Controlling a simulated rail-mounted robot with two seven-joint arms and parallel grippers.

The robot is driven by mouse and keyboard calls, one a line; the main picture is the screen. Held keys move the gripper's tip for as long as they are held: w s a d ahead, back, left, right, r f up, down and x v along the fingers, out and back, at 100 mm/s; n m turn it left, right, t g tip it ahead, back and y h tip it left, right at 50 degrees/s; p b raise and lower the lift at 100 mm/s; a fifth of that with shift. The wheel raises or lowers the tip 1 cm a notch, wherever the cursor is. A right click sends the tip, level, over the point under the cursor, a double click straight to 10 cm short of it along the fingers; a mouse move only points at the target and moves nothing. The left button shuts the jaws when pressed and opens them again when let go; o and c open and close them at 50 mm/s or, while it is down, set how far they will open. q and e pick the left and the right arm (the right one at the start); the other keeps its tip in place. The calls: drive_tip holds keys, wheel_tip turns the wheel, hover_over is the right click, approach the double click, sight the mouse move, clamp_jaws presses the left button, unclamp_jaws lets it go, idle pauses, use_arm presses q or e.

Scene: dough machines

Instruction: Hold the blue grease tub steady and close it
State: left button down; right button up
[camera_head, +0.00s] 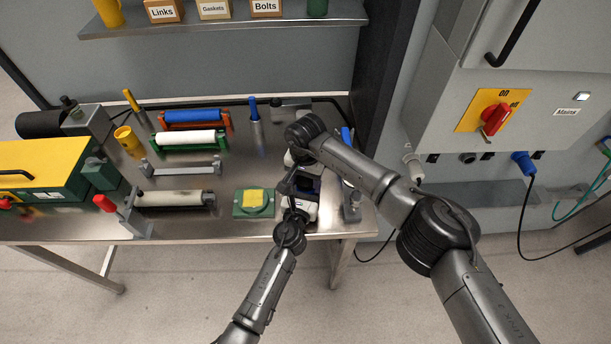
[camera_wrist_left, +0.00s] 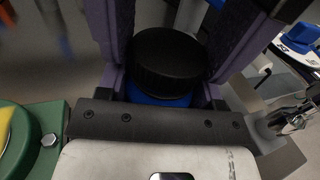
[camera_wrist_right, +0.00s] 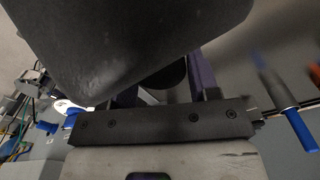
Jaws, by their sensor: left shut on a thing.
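The blue grease tub (camera_wrist_left: 160,99) shows in the left wrist view with a round black lid (camera_wrist_left: 170,62) on top. My left gripper (camera_wrist_left: 172,45) is shut on the tub, with one purple finger on each side. In the right wrist view, the fingers of my right gripper (camera_wrist_right: 166,80) stand apart. A dark round shape shows between or beyond them, and a large dark arm part hides much of it. I see no right finger touching the lid in the left wrist view. In the head view both grippers meet near the bench's right end, and my arms mostly hide the tub.
A green block with a yellow top (camera_head: 253,199) sits just left of my grippers. Several rollers, including a blue one (camera_head: 192,115), lie farther left. A grey stand (camera_head: 352,207) is close on the right. A wall cabinet with a red switch (camera_head: 495,118) stands farther right.

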drive_tip(key=c, duration=0.5)
drive_tip(key=m, duration=0.3)
drive_tip(key=shift+c, duration=0.2)
drive_tip(key=shift+r, duration=0.1)
drive_tip(key=o, duration=1)
drive_tip(key=shift+r, duration=2.2)
drive_tip(key=shift+c, duration=0.2)
